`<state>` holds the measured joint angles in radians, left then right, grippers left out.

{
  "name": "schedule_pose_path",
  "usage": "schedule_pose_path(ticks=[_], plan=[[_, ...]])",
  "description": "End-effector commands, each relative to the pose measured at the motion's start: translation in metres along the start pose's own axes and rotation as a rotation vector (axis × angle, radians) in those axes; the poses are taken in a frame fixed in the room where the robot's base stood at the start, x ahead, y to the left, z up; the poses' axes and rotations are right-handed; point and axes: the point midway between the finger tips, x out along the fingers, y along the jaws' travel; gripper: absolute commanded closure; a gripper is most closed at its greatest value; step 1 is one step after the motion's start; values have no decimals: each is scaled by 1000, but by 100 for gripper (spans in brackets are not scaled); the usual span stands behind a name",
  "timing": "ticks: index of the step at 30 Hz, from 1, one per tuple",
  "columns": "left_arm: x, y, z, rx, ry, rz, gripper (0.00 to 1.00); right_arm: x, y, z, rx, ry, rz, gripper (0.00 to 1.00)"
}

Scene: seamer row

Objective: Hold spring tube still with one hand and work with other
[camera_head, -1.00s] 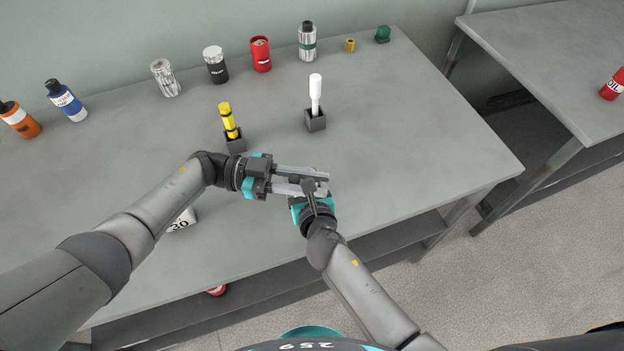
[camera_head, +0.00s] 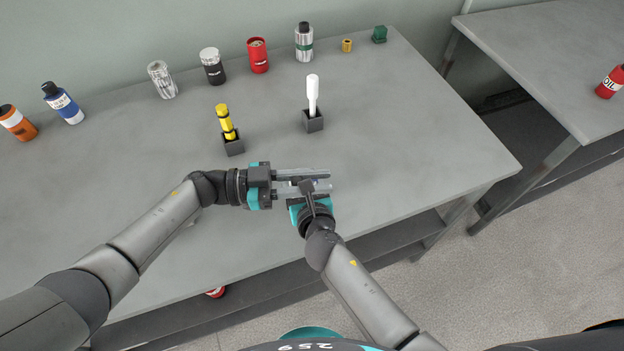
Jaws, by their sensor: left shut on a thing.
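My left gripper (camera_head: 302,181) comes in from the left above the front part of the grey table (camera_head: 400,150). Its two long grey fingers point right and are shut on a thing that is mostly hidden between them. I cannot tell from the picture whether this is the spring tube. My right gripper (camera_head: 309,191) comes up from below, and its dark fingertips overlap the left fingers in the view. I cannot tell whether it is open or touches the held thing. No spring tube can be made out with certainty elsewhere.
A yellow-handled tool (camera_head: 225,121) and a white-handled tool (camera_head: 312,95) stand in dark holders behind the grippers. Several cans and bottles line the back, including a red can (camera_head: 258,56). A second table (camera_head: 550,60) stands right. The table right of the grippers is clear.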

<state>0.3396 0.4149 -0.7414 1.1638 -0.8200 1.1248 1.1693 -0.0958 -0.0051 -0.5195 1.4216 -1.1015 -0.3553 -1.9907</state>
Motion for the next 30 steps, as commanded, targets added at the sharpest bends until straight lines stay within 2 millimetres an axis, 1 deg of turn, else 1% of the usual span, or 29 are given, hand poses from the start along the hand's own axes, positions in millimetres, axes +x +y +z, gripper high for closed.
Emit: schedule_pose_path(ticks=[5, 13, 14, 21, 30], plan=[[1, 0, 1, -2, -2, -35, 100, 0, 0, 0, 0, 0, 1, 95], [1, -1, 1, -2, -2, -35, 100, 0, 0, 0, 0, 0, 1, 95], [1, -1, 1, -2, -2, -35, 71, 0, 0, 0, 0, 0, 1, 95], [1, -1, 0, -1, -1, -34, 44, 0, 0, 0, 0, 0, 1, 95], [-2, -1, 0, -1, -1, -34, 43, 0, 0, 0, 0, 0, 1, 95]])
